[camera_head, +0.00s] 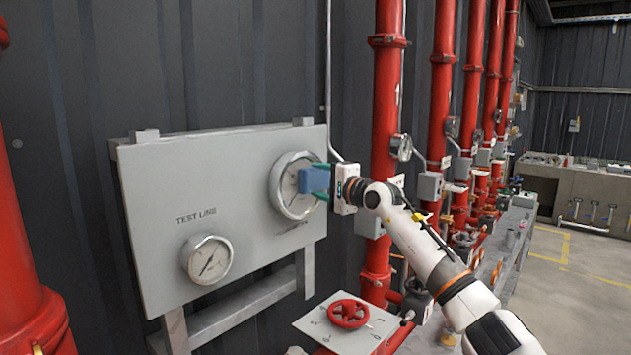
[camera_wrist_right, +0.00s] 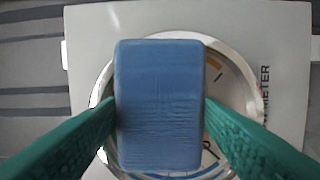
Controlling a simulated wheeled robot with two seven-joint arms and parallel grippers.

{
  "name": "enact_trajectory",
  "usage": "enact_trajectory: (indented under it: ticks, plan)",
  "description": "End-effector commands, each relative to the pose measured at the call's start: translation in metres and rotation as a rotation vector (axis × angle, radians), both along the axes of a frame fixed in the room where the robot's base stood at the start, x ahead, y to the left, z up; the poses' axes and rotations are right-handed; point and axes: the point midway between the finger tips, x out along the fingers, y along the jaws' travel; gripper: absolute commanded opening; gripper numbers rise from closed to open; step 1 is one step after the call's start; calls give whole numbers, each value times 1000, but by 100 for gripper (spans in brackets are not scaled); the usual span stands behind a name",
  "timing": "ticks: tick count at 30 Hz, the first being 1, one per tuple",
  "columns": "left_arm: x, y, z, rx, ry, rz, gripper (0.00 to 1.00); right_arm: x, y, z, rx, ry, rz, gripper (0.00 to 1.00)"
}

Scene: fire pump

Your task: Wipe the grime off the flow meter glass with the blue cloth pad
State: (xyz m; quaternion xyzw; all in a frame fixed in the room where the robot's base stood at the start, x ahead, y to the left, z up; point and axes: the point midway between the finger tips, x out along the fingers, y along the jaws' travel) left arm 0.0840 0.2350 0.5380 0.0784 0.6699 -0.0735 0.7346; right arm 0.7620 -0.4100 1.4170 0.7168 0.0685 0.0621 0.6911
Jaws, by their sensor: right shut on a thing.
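The flow meter (camera_head: 291,186) is the larger round gauge with a metal rim, at the upper right of a grey panel. My right gripper (camera_head: 318,181) is in front of it, its green fingers shut on the blue cloth pad (camera_head: 312,181). The pad covers part of the meter glass; whether it touches the glass I cannot tell. In the right wrist view the pad (camera_wrist_right: 160,105) fills the middle between both fingers, and the meter's rim (camera_wrist_right: 262,100) shows around it. Most of the glass is hidden, and grime cannot be made out. My left gripper is out of view.
The grey panel (camera_head: 150,220) also bears a smaller gauge (camera_head: 207,259) at its lower left. Red pipes (camera_head: 385,120) rise to the right of the panel. A red handwheel (camera_head: 348,313) sits below my right arm.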

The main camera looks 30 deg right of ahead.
Motion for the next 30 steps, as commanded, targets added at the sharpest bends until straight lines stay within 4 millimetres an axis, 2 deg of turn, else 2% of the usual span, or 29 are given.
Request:
enact_trajectory:
  ticks: [5, 16, 30]
  plan:
    - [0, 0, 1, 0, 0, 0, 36, 2, -5, 0, 1, 1, -1, 40]
    - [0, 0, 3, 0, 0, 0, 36, 13, -34, 0, 1, 1, -2, 40]
    - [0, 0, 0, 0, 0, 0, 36, 11, -39, -1, -2, 0, 0, 40]
